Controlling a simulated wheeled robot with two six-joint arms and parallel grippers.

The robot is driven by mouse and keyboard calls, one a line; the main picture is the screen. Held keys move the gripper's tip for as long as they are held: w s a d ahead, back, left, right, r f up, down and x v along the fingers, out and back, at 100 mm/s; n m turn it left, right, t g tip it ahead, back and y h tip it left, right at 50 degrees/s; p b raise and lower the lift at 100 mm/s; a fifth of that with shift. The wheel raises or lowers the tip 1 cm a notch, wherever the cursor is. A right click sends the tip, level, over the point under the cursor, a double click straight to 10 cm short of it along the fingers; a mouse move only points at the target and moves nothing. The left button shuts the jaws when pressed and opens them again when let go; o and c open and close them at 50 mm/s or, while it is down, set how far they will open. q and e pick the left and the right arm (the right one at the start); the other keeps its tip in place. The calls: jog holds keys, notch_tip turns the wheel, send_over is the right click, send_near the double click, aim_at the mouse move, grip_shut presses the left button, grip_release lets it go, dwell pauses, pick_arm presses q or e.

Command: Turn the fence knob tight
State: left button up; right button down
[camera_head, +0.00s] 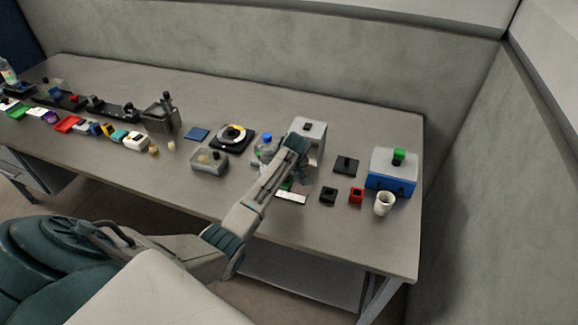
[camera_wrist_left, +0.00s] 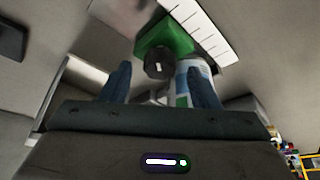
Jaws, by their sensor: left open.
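The fence knob (camera_wrist_left: 158,63) is dark and round with a small white mark. It sits against a green block, apparently the fence (camera_wrist_left: 172,36), beside a white strip with dark graduation lines (camera_wrist_left: 212,38). My left gripper (camera_wrist_left: 157,70) is open, with one finger on each side of the knob. I cannot tell whether the fingers touch it. In the head view my left arm reaches to the grey labeller box (camera_head: 312,127) and hides most of the fence. The white strip (camera_head: 291,198) shows below the wrist. My right gripper is not in view.
To the right are a black pad (camera_head: 345,165), a black block (camera_head: 327,195), a red block (camera_head: 356,195), a white cup (camera_head: 384,203) and a blue-and-white box (camera_head: 391,174). A clear bin (camera_head: 209,162) and a reel on a black base (camera_head: 232,136) stand left.

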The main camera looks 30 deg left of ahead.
pick_arm(q)
jog(key=b+v, duration=0.2)
jog(key=v, duration=0.7)
jog(key=shift+r+b, duration=0.2)
jog(key=shift+b, duration=0.1)
jog(key=shift+o, duration=0.2)
jog(key=w+a+f+n+g+b, duration=0.1)
jog(key=f+n+b, duration=0.1)
jog(key=f+b, duration=0.1)
jog(key=w+a+f+n+g+b, duration=0.1)
jog(key=f+n+b, duration=0.1)
jog(key=f+b, duration=0.1)
jog(key=w+a+f+n+b, duration=0.1)
jog(key=f+n+b, duration=0.2)
jog(key=b, duration=0.1)
jog(key=shift+a+g+y, duration=0.2)
jog(key=shift+g+y, duration=0.1)
jog(key=shift+g, duration=0.1)
jog(key=shift+a+f, duration=0.1)
jog(key=shift+f, duration=0.45)
